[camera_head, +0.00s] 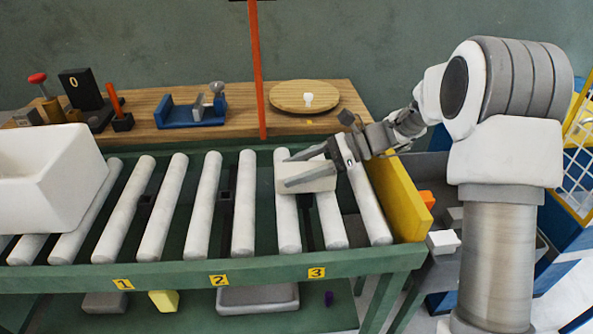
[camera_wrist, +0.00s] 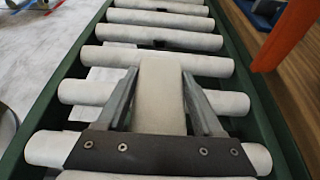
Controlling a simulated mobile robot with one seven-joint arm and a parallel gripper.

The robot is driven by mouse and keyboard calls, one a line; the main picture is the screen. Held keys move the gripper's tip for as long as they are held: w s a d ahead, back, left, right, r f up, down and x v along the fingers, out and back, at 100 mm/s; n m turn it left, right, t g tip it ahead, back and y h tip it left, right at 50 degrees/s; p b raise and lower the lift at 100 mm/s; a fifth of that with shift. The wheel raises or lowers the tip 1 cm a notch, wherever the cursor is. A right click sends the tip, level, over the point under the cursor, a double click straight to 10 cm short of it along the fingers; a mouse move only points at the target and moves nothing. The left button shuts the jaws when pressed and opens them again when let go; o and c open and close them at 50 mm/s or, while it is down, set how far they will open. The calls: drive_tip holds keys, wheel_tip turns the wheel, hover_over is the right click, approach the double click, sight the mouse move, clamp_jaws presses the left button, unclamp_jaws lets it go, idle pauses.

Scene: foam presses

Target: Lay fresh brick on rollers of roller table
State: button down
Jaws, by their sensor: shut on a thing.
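The fresh brick (camera_head: 307,177) is a pale beige block over the rollers at the right part of the roller table, above the number 3 mark. My gripper (camera_head: 287,170) is shut on it, one finger along each side. In the wrist view the brick (camera_wrist: 160,95) lies between the two fingers (camera_wrist: 160,103), its length running away from the palm. The brick is at or just above the rollers; I cannot tell whether it touches them. The roller table (camera_head: 190,268) has a green frame and several white rollers (camera_head: 243,205).
A large white block-like tub (camera_head: 45,175) sits on the rollers at the left. A yellow end stop (camera_head: 400,195) closes the right end. An orange post (camera_head: 256,75) rises behind. A wooden bench (camera_head: 225,125) at the back holds a blue fixture (camera_head: 190,113) and a round board (camera_head: 290,97).

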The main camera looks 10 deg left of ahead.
drive_tip(key=shift+c, duration=0.2)
unclamp_jaws()
drive_tip(key=shift+r, duration=0.1)
drive_tip(key=p+v, duration=0.3)
drive_tip(key=v, duration=0.9)
drive_tip(key=s+d+r+n+t+h, duration=0.2)
drive_tip(key=s+d+n+t+h, duration=0.1)
drive_tip(key=s, duration=0.5)
drive_tip(key=s+d+r+n+t+h, duration=0.2)
drive_tip(key=s+d+n+t+h, duration=0.1)
drive_tip(key=s+d+n+h, duration=0.2)
drive_tip(key=s+d+r+n+t+h, duration=0.2)
drive_tip(key=s+d+n+h, duration=0.2)
drive_tip(key=s+n, duration=0.3)
drive_tip(key=s+h, duration=0.1)
drive_tip(key=s, duration=0.4)
drive_tip(key=shift+s+d+r+t, duration=0.2)
drive_tip(key=shift+s+t, duration=0.1)
drive_tip(key=shift+t, duration=0.1)
